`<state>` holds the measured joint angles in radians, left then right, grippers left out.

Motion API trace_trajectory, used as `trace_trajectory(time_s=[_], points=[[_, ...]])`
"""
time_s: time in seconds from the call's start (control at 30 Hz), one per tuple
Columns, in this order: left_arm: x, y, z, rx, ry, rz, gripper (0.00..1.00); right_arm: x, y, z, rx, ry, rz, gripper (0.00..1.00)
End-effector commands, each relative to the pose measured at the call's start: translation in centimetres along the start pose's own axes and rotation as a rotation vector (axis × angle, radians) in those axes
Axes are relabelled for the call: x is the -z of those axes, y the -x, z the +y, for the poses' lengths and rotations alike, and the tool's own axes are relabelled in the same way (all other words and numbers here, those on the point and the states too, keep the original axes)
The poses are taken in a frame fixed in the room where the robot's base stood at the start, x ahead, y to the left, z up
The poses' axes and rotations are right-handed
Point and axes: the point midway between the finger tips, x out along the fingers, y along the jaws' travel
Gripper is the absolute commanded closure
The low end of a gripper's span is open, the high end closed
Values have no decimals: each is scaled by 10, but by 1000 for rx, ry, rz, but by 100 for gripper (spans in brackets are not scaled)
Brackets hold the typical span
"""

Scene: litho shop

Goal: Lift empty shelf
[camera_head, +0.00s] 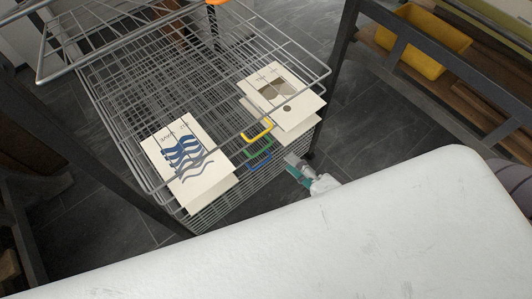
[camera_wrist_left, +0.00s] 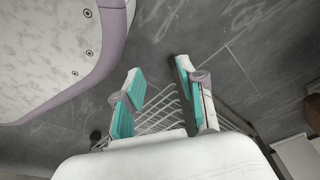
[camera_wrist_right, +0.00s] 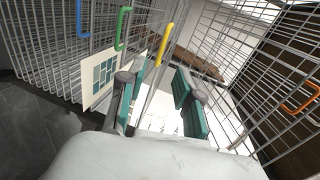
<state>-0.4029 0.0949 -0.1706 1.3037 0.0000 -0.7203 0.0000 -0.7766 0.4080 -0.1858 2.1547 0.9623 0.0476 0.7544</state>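A wire drying rack (camera_head: 105,75) with stacked grid shelves fills the left and middle of the head view. Coloured handles sit on its front edges: yellow (camera_head: 258,131), green (camera_head: 259,154) and blue (camera_head: 253,168), with an orange handle (camera_head: 216,2) at the top edge. The yellow handle (camera_wrist_right: 165,45) shows just beyond the fingers of my right gripper (camera_wrist_right: 162,85), which is open and empty. In the head view that gripper (camera_head: 296,163) is right of the handles, apart from them. My left gripper (camera_wrist_left: 155,82) is open and empty, with rack wires in the background.
A blue wave print (camera_head: 185,162) and a brown print (camera_head: 281,97) lie on the rack. A yellow bin (camera_head: 425,42) sits on a wooden shelf at upper right. A dark post (camera_head: 340,60) stands right of the rack. Dark tiled floor (camera_head: 375,125) lies clear between.

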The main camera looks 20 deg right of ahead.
Motion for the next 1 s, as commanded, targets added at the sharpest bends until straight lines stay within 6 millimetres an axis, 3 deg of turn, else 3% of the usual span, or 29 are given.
trace_trajectory(time_s=[0.17,0.7,1.0], points=[[-2,-1,0,0,0,-2,60,0,-13,-8,17,-18,1,66],[-10,-7,0,-1,-2,-4,60,0,-118,-8,16,-14,0,66],[-7,-6,0,-1,-2,-7,60,-1,-137,-8,13,-12,-1,66]])
